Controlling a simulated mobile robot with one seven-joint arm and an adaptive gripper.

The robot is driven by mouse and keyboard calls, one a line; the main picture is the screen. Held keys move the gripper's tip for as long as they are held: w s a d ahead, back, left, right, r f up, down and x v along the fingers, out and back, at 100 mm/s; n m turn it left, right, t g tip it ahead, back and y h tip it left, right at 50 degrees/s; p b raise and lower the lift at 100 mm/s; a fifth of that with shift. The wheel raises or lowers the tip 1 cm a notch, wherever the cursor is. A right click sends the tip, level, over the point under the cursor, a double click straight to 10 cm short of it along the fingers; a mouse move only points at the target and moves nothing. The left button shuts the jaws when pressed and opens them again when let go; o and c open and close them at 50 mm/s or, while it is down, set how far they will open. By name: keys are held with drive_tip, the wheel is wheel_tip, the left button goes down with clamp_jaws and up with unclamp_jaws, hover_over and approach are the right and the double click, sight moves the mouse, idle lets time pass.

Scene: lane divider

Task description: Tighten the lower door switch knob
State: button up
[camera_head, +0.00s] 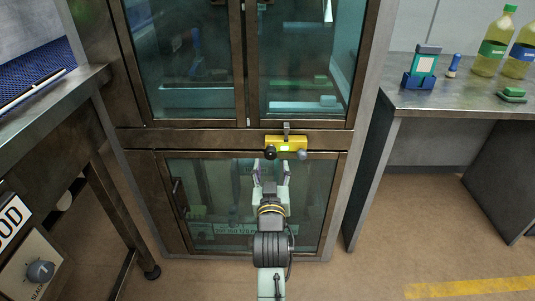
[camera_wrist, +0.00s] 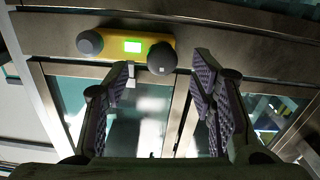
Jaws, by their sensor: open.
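A yellow door switch box (camera_head: 286,143) with a lit green display is on the metal frame between the upper and lower glass doors. A dark knob (camera_head: 270,152) is at its left and a grey knob (camera_head: 302,154) at its right. The wrist view shows the box with the dark knob (camera_wrist: 162,57) at right and the grey knob (camera_wrist: 90,42) at left. I cannot tell which knob the task calls lower. My gripper (camera_head: 271,170) is open and empty, just below the box in the picture. In the wrist view the dark knob appears above the gap between the fingers (camera_wrist: 162,85), apart from them.
The lower glass door (camera_head: 215,190) is closed, with a dark handle (camera_head: 178,195) at left. A metal bench (camera_head: 440,100) at right holds bottles and small items. Another bench (camera_head: 55,115) stands at left. Floor is clear between cabinet and right bench.

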sight(271, 157)
drive_tip(key=w+p, duration=0.1)
drive_tip(key=w, duration=0.5)
drive_tip(key=shift+a, duration=0.1)
drive_tip(key=shift+c, duration=0.2)
drive_tip(key=c, duration=1.1)
drive_tip(key=shift+c, duration=0.2)
drive_tip(key=shift+m, duration=0.4)
